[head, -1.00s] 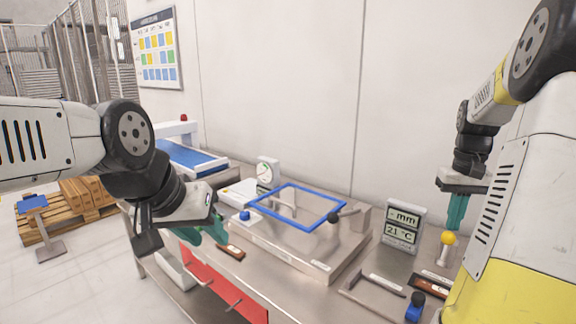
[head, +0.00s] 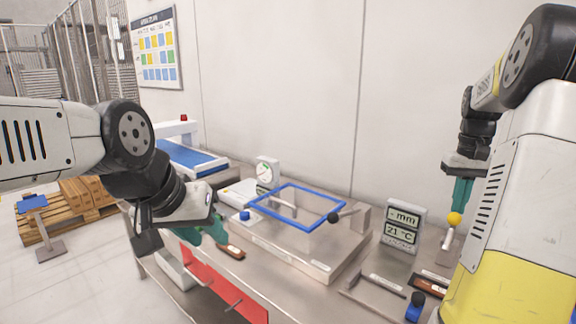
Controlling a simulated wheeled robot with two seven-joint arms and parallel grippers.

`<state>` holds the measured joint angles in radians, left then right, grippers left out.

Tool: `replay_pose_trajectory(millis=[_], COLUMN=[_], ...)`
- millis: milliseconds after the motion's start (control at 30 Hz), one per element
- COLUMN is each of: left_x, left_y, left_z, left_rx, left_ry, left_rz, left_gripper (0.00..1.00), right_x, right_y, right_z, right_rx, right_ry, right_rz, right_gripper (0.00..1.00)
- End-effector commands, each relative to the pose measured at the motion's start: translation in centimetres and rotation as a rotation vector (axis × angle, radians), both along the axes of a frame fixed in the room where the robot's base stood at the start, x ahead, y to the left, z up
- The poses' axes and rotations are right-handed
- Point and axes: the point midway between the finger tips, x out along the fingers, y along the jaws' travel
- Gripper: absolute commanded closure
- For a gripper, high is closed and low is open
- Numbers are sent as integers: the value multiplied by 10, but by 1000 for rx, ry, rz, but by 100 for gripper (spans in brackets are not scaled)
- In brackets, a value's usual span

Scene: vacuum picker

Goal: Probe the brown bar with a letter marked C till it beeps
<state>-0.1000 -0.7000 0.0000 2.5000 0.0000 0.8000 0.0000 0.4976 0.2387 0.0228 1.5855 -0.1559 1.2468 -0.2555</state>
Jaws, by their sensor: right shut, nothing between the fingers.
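Another reddish-brown bar (head: 430,286) lies at the right, partly hidden by my right arm.
A blue square frame (head: 275,213) is on the raised steel plate (head: 290,256) mid-bench. A grey display (head: 402,227) reads "- mm" and "21 °C". A blue-and-black item (head: 415,306) is near the front right.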

Motion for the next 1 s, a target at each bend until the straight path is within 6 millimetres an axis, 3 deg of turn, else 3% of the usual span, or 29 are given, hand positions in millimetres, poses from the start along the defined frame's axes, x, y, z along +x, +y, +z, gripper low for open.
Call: replay_pose_trajectory(millis=[267, 700, 1000], left_x=[0, 0, 0], left_y=[0, 0, 0], left_z=[0, 0, 0], left_rx=[0, 0, 0], left_ry=[0, 0, 0], left_rz=[0, 0, 0], left_gripper=[64, 64, 64], right_x=[1, 26, 27], right_y=[-1, -22, -23], right_z=[0, 14, 15], right_rx=[0, 1, 0], right_ry=[0, 1, 1], right_rz=[0, -1, -1], right_gripper=[100, 100, 100])
